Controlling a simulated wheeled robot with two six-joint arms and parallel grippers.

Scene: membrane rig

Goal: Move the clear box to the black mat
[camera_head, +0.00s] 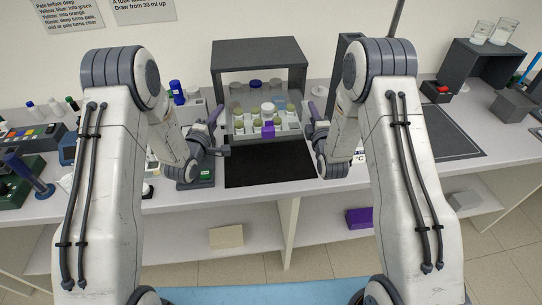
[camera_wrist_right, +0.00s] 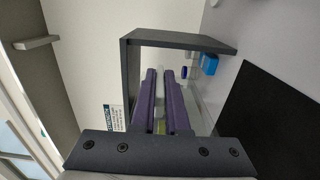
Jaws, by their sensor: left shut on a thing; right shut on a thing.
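The clear box (camera_head: 291,127) holds several small jars and vials, with pale lids and a purple item at its front. It is in front of the grey shelf, its back part under the shelf top. The black mat (camera_head: 270,171) lies bare just in front of it. My left gripper (camera_head: 217,116) is shut on the box's left side, and my right gripper (camera_head: 311,110) is shut on its right side. In the right wrist view the purple fingers (camera_wrist_right: 162,100) close around the clear wall. Whether the box is lifted cannot be told.
The open grey shelf (camera_head: 258,51) stands over the box's back. A small dark device (camera_head: 196,174) with a green display sits left of the mat. Blue-capped bottles (camera_head: 177,93) are at the left. A second dark panel (camera_head: 453,134) lies at the right, beyond my right arm.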

